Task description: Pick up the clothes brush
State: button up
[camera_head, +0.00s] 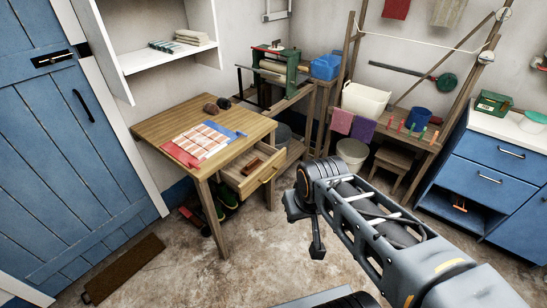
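A wooden table (166,126) stands left of centre with its drawer (238,184) pulled open. A small reddish-brown item (252,166) lies in the drawer and looks like the clothes brush, but it is too small to be sure. Two small dark brown items (211,108) lie on the tabletop near its back edge; I cannot tell what they are. My gripper (317,246) hangs in front of the drawer, to its right and apart from it. Its fingers are mostly hidden by my wrist, so its opening does not show.
Red, blue and checked cloths (200,142) lie on the table. A green mangle (276,64) stands behind. A white bucket (352,154) and a wooden stool (393,162) stand behind my arm. Blue cabinets (480,180) stand right.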

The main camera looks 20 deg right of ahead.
aim_at(255, 163)
jog(key=u, duration=0.15)
jog(key=i, duration=1.15)
jog(key=u, duration=0.75)
